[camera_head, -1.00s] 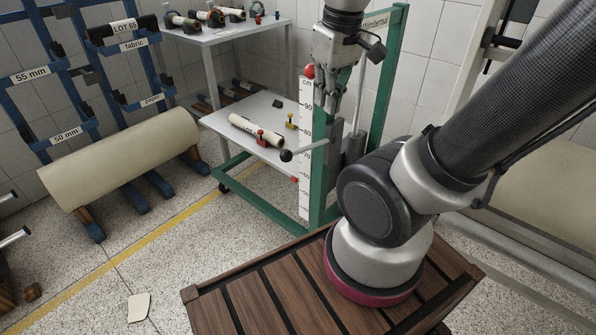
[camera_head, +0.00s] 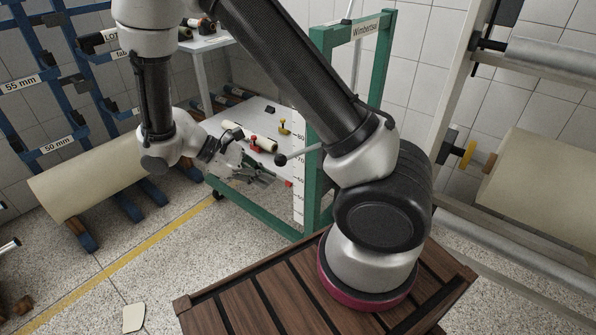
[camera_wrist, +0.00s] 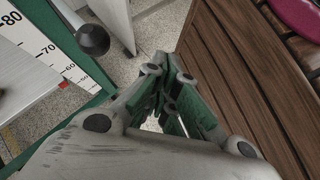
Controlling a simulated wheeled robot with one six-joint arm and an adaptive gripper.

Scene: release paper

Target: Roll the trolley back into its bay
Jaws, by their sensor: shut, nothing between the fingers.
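The trolley is a green frame (camera_head: 320,60) labelled "Wimbersal" with a white platform (camera_head: 250,112), an upright cm scale and a lever with a dark round knob (camera_head: 281,160). A small castor shows at its lower left. A pale roll (camera_head: 263,143) and small coloured pieces lie on the platform. My gripper (camera_head: 268,180) is shut and empty, in front of the platform and left of the scale in the head view. In the wrist view my shut fingers (camera_wrist: 168,88) fill the middle, the knob (camera_wrist: 92,39) and scale (camera_wrist: 45,50) at upper left; no contact shows. I cannot tell which place is the bay.
A blue rack (camera_head: 60,80) stands at left with a large cream roll (camera_head: 90,178) low before it. A yellow line (camera_head: 125,253) crosses the speckled floor. Another large roll (camera_head: 545,190) hangs at right. A grey table (camera_head: 205,45) stands behind the trolley.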

